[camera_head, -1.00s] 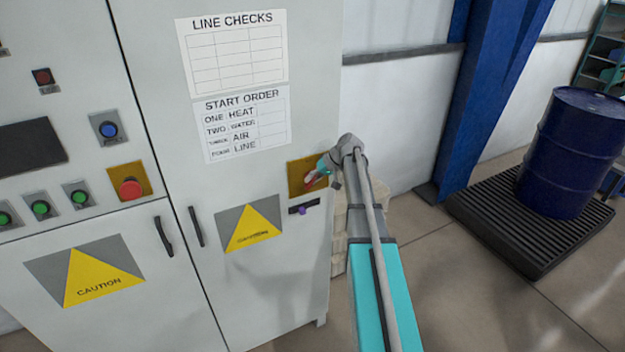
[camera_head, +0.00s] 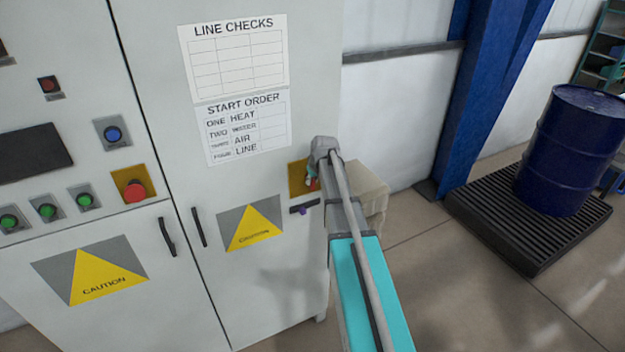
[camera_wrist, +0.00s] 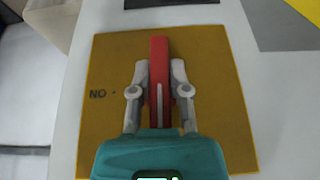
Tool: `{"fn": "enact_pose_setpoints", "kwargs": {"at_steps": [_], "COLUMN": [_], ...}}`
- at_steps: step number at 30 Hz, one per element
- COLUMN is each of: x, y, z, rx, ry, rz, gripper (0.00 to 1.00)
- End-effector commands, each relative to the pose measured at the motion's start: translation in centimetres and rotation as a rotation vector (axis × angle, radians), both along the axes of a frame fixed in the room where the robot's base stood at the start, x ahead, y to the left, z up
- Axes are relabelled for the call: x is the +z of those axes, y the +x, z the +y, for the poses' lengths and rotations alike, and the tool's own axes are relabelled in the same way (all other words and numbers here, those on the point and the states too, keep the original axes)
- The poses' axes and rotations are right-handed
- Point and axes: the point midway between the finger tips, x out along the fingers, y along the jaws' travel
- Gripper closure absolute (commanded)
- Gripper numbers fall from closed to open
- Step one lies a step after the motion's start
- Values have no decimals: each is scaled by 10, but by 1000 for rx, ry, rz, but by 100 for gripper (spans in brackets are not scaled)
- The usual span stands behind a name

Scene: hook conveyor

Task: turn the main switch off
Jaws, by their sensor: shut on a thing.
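The main switch has a yellow plate (camera_head: 295,178) on the right cabinet door, partly hidden by my arm in the head view. My gripper (camera_wrist: 160,78) is shut on the handle, one finger on each side. In the head view, my gripper (camera_head: 312,178) is mostly hidden behind the wrist.
A dark label strip with a purple part (camera_head: 303,209) sits just below the plate. Door handles (camera_head: 198,226) and a red push button (camera_head: 134,190) are to the left. Beige boxes (camera_head: 365,185) stand beside the cabinet. A blue barrel (camera_head: 570,150) stands on a black pallet at right.

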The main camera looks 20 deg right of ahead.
Motion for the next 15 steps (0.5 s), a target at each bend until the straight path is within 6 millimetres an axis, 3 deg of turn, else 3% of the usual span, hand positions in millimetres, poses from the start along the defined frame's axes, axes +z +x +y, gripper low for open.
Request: {"fn": "enact_pose_setpoints", "kwargs": {"at_steps": [15], "x": [0], "y": [-1], "z": [0], "rx": [0], "ry": [-39], "rz": [4], "gripper": [100]}}
